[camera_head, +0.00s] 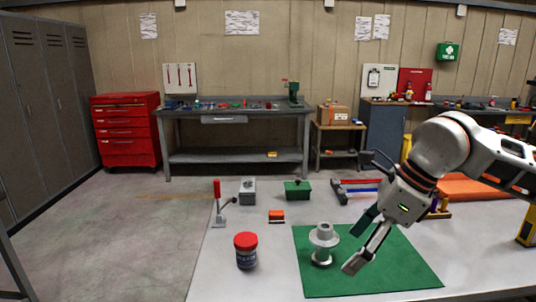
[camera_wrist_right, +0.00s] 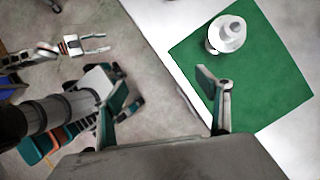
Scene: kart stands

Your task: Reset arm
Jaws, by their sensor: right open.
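My right gripper (camera_head: 357,243) is open and empty, above the right part of the green mat (camera_head: 400,277). Its two fingers point down and to the left, apart from each other. They also show spread in the right wrist view (camera_wrist_right: 168,95). A grey flanged spool-like part (camera_head: 323,243) stands upright on the mat, left of the fingers and apart from them. It also shows in the wrist view (camera_wrist_right: 228,34). My left gripper (camera_wrist_right: 95,44) shows small at the upper left of the wrist view, fingers apart and empty, over the floor.
On the light table stand a red-lidded jar (camera_head: 246,251), a red-handled clamp (camera_head: 218,205), an orange block (camera_head: 276,216), a grey box (camera_head: 247,191) and a green box (camera_head: 298,190). Red and blue bars (camera_head: 358,188) lie behind my right gripper. The front left tabletop is clear.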

